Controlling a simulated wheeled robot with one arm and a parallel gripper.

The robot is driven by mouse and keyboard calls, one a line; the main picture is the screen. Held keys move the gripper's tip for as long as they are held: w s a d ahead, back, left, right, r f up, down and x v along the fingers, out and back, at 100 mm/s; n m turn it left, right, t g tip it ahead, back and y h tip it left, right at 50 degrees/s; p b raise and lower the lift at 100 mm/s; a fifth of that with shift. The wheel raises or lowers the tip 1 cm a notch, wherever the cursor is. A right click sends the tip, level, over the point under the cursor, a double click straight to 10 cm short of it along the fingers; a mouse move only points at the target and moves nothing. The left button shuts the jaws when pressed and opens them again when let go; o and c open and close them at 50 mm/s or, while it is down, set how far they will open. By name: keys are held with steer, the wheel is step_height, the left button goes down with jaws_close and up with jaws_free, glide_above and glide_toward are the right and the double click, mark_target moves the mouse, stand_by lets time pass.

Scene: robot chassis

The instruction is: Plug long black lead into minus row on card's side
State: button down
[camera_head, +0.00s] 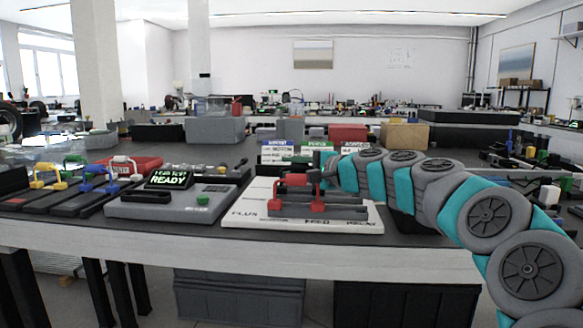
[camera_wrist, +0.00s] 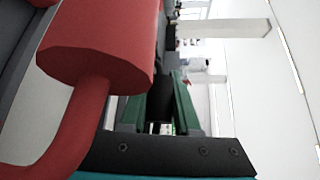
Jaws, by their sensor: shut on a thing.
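My gripper (camera_head: 322,176) is low over the card's middle, at the red parts. In the wrist view my green-padded fingers (camera_wrist: 162,105) are closed around a dark piece (camera_wrist: 160,98), which looks like a black plug. A large red plug (camera_wrist: 100,48) with its bent red lead fills the near left there. The minus row cannot be made out, and the black lead's run is hidden.
Left of the card is a grey tester (camera_head: 190,206) with a READY display (camera_head: 169,180). Black racks (camera_head: 75,198) with yellow, blue and green plugs stand further left. My arm crosses the right side.

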mark_target(306, 169)
steer(key=shift+f, duration=0.2)
steer(key=c, duration=0.6)
jaws_free()
steer(key=shift+o, duration=0.2)
steer(key=shift+r, duration=0.1)
steer(key=v, duration=0.7)
steer(key=shift+s+d, duration=0.3)
